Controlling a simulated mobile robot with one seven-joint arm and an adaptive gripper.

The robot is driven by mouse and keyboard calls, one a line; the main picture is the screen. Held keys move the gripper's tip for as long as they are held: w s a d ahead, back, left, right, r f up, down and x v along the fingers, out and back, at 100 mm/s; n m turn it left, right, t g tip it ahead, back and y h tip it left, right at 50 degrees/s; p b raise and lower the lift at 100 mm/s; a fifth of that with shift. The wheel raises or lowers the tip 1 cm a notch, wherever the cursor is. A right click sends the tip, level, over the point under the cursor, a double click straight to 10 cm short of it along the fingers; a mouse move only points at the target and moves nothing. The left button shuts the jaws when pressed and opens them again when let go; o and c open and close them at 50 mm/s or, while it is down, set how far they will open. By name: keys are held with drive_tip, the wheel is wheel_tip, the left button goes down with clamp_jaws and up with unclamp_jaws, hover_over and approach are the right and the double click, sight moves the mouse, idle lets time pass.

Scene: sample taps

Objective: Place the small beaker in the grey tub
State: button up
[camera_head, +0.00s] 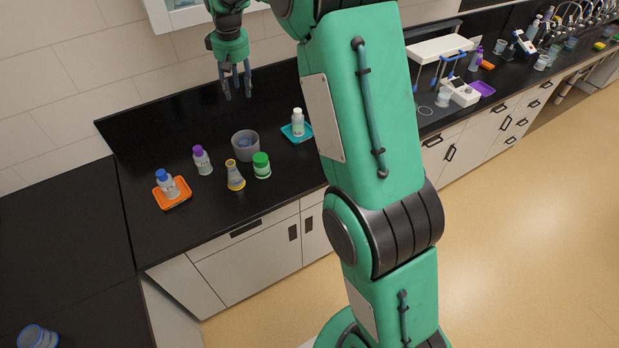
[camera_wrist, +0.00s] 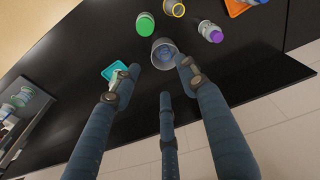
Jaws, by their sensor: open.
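The grey tub (camera_head: 236,149) stands upright on the black bench, and its rim also shows in the wrist view (camera_wrist: 156,43). A small clear, blue-tinted vessel, which looks like the small beaker (camera_head: 246,142), is inside the tub. In the wrist view this vessel (camera_wrist: 166,51) shows within the tub's rim; I cannot tell whether it is upright or tilted. My gripper (camera_head: 237,89) is open and empty, raised above the bench and apart from the tub. In the wrist view its spread fingers (camera_wrist: 160,76) point towards the tub.
A yellow-rimmed flask (camera_head: 235,178) and green-capped jar (camera_head: 261,167) stand close in front of the tub. A purple-capped bottle (camera_head: 202,161) and an orange tray (camera_head: 173,195) with a blue-capped bottle are left. A white-capped bottle (camera_head: 298,123) stands on a teal tray to the right.

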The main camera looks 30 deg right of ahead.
drive_tip(key=s+a+r+t, duration=0.1)
drive_tip(key=s+r, duration=0.4)
drive_tip(key=s, duration=0.3)
drive_tip(key=s+a+r+m, duration=0.1)
drive_tip(key=s+r, duration=0.3)
drive_tip(key=s, duration=0.4)
drive_tip(key=s+r+t, duration=0.1)
drive_tip(key=s+r, duration=0.4)
drive_tip(key=s, duration=0.3)
drive_tip(key=s+f+m+t, duration=0.1)
drive_tip(key=s+f, duration=0.1)
drive_tip(key=s, duration=1.1)
drive_tip(key=s+a+f, duration=0.1)
drive_tip(key=s+f, duration=0.1)
drive_tip(key=s, duration=1.2)
drive_tip(key=shift+a+m+t, duration=0.3)
drive_tip(key=shift+m+t, duration=0.1)
drive_tip(key=shift+f, duration=0.15)
wheel_tip(320, 180, down, 13)
drive_tip(key=b, duration=1.2)
drive_tip(key=shift+r+b, duration=0.2)
drive_tip(key=shift+b, duration=0.15)
